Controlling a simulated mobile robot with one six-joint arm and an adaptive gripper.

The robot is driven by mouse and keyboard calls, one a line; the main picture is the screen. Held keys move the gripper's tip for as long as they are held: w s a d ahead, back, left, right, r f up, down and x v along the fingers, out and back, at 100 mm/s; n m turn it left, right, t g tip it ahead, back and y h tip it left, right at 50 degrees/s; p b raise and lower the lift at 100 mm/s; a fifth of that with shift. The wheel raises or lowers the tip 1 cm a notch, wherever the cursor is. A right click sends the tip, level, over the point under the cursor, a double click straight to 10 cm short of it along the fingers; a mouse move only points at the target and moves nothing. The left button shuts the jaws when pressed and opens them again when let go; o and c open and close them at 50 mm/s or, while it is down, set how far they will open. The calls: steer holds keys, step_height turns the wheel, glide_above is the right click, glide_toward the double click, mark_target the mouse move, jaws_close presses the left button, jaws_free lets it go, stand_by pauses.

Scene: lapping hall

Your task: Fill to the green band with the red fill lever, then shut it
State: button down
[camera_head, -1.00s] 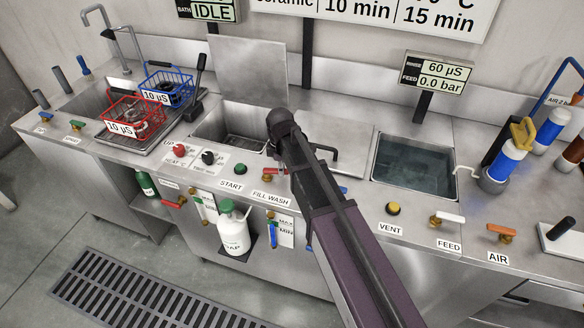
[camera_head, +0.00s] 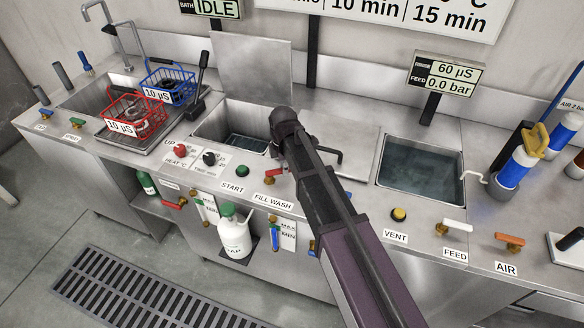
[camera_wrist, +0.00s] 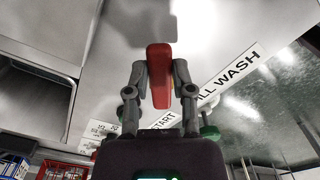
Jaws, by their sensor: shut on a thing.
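The red fill lever (camera_wrist: 159,75) is between the two fingers of my gripper (camera_wrist: 158,84) in the wrist view, and the gripper is shut on it. In the head view a red handle (camera_head: 276,169) shows above the FILL WASH label (camera_head: 271,199), partly hidden by my arm. The wash tank (camera_head: 212,131) has its lid up, and water (camera_head: 246,142) shows in its bottom. A green band is too small to place surely.
A rinse tank (camera_head: 420,197) holds water at the right. Red (camera_head: 136,118) and blue (camera_head: 169,86) baskets stand at the left. A white soap jug (camera_head: 234,232) is at the front. The FEED lever (camera_head: 455,226) and AIR lever (camera_head: 510,240) are front right.

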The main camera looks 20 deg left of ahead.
steer(key=shift+w+d, duration=0.1)
steer(key=shift+d, duration=0.05)
stand_by(0.3)
steer(key=shift+c, duration=2.4)
jaws_free()
